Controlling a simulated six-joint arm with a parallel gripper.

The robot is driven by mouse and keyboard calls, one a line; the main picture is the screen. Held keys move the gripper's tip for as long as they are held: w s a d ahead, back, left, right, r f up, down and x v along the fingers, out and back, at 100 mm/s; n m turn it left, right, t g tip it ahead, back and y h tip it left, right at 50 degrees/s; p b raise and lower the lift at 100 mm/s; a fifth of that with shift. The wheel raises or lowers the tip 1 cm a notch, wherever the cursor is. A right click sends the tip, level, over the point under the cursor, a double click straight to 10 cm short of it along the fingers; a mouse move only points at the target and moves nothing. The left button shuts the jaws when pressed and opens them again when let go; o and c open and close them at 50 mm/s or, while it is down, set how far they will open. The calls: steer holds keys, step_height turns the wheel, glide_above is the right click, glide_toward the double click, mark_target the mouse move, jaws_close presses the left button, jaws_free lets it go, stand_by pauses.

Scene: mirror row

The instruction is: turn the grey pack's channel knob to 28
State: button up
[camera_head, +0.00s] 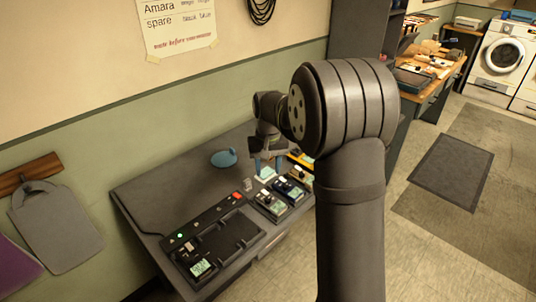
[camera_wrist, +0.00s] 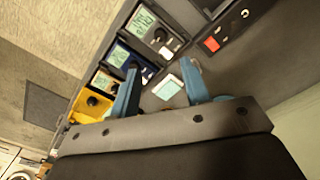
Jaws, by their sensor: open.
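The grey pack (camera_head: 269,204) lies on the bench right of the black dock, nearest the front of the row of packs. In the wrist view the grey pack (camera_wrist: 150,28) is at the top, with a lit screen and a small knob; the screen's number is too small to read surely. My gripper (camera_head: 266,164) is over the back of the bench, behind the packs. In the wrist view my gripper (camera_wrist: 158,66) has its two blue fingers apart with nothing held. A pale small pad (camera_wrist: 168,87) shows between them, beneath. The gripper is apart from the grey pack.
The black dock (camera_head: 228,247) with a red button fills the front left. A blue rounded object (camera_head: 224,158) sits at the back. The bench's left rear is clear.

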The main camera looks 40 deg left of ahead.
step_height(320, 180, up, 5)
glide_above(268, 198)
stand_by(0.7)
step_height(268, 198, down, 17)
steer(key=shift+f, duration=0.2)
stand_by(0.4)
step_height(268, 198, up, 18)
step_height(268, 198, down, 18)
steer(key=shift+d+r, duration=0.1)
steer(key=shift+r, duration=0.1)
steer(key=shift+f, duration=0.25)
steer(key=n, duration=0.7)
steer(key=shift+n, duration=0.3)
step_height(268, 198, up, 9)
steer(key=shift+f, duration=0.15)
